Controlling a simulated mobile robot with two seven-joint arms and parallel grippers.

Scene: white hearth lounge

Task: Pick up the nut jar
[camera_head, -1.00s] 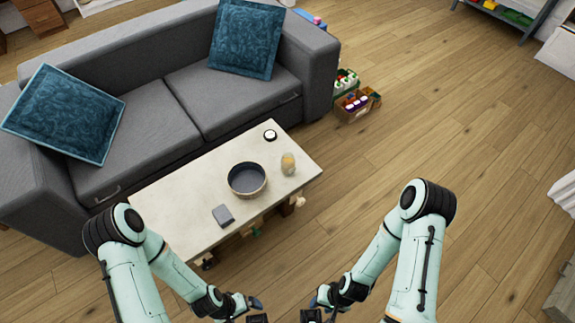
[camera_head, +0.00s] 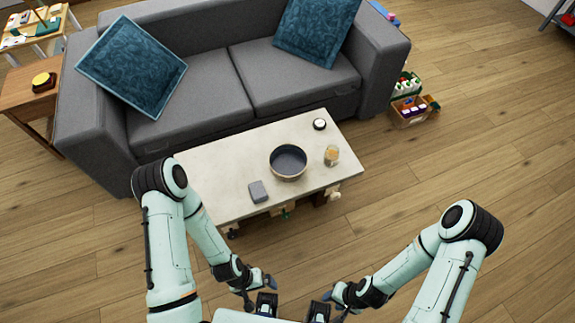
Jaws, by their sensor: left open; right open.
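A small jar with tan contents (camera_head: 331,155), which looks like the nut jar, stands upright near the right end of the pale coffee table (camera_head: 225,200). My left gripper (camera_head: 266,303) is low in the view, in front of the table, open and empty. My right gripper (camera_head: 319,311) is beside it to the right, also open and empty. Both grippers are well apart from the jar. The jar is fully in view.
A dark round bowl (camera_head: 288,163) stands left of the jar. A grey box (camera_head: 258,191) and a black-and-white round item (camera_head: 320,124) are also on the table. The grey sofa (camera_head: 205,90) stands behind. Crates (camera_head: 412,112) sit on the floor. The right floor is clear.

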